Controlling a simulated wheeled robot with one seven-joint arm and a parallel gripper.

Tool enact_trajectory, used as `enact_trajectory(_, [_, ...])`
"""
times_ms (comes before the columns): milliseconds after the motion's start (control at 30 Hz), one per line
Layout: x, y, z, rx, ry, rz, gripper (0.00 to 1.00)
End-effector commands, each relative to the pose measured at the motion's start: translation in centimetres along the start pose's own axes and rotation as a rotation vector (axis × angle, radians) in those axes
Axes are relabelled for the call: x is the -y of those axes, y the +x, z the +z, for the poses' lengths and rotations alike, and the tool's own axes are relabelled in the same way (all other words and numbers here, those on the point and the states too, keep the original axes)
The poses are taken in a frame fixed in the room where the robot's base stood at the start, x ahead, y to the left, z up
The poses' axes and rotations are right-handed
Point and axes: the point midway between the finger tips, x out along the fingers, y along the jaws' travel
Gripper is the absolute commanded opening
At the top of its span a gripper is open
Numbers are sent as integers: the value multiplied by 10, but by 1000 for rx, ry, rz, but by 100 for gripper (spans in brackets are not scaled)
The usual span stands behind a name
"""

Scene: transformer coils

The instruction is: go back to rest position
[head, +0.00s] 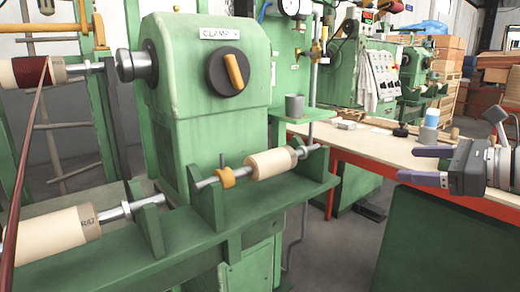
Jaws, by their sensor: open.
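My gripper (455,146) is at the right edge of the head view. Its two dark purple-grey fingers point left and are spread apart, with nothing between them. It hangs in front of and over the right part of the workbench (385,153), clear of the green machine (205,110). No held object shows.
The machine has a clamp knob (229,71) and a rail bearing a cream coil tube (271,163) and an orange collar (227,178). Another tube (55,236) lies lower left. A green panel (440,245) fills the lower right.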

Motion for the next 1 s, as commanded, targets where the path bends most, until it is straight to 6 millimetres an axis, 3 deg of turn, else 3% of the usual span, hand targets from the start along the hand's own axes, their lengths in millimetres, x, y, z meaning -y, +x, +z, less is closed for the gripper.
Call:
enact_trajectory(167, [-58, 34, -19, -153, -224, 111, 72])
enact_trajectory(267, [-103, 52, -39, -263, -432, 214, 72])
enact_trajectory(400, [-187, 63, -87, -448, -938, 467, 72])
enact_trajectory(533, [-239, 54, -132, -558, -1474, 730, 72])
enact_trajectory(600, [-254, 47, -150, -587, -1719, 849, 72])
enact_trajectory(733, [-266, 38, -169, -607, -2034, 1001, 72])
enact_trajectory(833, [-269, 36, -175, -611, -2145, 1056, 72])
enact_trajectory(1000, [-269, 36, -175, -612, -2155, 1062, 72])
